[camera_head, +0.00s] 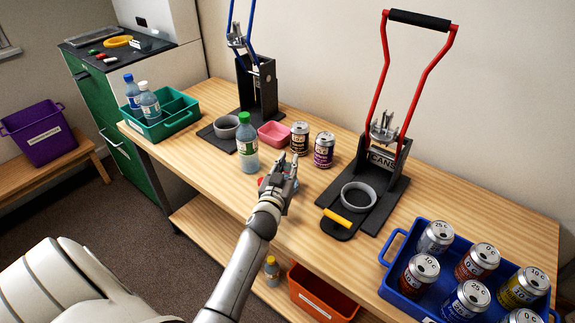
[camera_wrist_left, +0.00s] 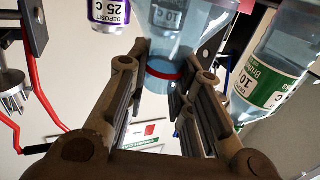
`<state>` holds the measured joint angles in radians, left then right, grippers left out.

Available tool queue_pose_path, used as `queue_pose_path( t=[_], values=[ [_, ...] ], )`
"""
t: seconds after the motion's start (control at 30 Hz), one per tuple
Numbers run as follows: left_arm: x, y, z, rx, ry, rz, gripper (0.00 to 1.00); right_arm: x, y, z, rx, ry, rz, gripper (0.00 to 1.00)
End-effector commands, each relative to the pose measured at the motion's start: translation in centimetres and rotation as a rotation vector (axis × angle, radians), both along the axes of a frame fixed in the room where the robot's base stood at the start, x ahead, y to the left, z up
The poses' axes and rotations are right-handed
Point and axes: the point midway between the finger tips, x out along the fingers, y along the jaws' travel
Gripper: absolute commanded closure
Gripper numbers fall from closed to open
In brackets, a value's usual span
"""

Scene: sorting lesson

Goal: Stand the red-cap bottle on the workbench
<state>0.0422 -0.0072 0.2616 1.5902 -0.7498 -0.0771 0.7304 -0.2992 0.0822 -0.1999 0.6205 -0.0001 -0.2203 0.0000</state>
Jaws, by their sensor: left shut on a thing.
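My left gripper (camera_head: 280,180) is over the front part of the wooden workbench (camera_head: 215,193), its fingers closed around a clear bottle. In the left wrist view, this bottle (camera_wrist_left: 185,38) has a "10 C" label and a red band, and sits between the fingers (camera_wrist_left: 160,100). In the head view the gripper hides most of it; only small red and bluish bits show. I take it for the red-cap bottle, but its cap is not clearly seen. I cannot tell whether it touches the bench. My right gripper is not in view.
A green-cap bottle (camera_head: 246,150) stands close left of the gripper. Two cans (camera_head: 299,138) (camera_head: 324,150) stand behind it. A red-handled can press (camera_head: 385,190) is at right, then a blue crate (camera_head: 393,258) of cans. A green tray (camera_head: 181,122) holds bottles at left.

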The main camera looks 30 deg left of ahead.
Motion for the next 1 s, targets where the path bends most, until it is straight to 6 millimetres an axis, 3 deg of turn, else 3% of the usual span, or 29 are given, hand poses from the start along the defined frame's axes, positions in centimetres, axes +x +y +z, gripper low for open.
queue_pose_path(
  t=[0.43,0.47,0.6,1.0],
  values=[
    [-0.1,0.0,-1.6,-0.004,0.009,0.002,0.94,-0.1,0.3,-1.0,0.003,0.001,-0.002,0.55],
    [-0.1,0.0,-1.7,-0.005,0.011,0.002,0.74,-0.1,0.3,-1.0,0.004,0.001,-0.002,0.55],
    [-0.2,0.0,-1.8,-0.005,0.013,0.002,0.57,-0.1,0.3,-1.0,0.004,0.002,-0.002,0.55],
    [-0.1,0.0,-1.1,-0.002,0.011,0.001,0.57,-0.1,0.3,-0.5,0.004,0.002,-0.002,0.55]
  ],
)
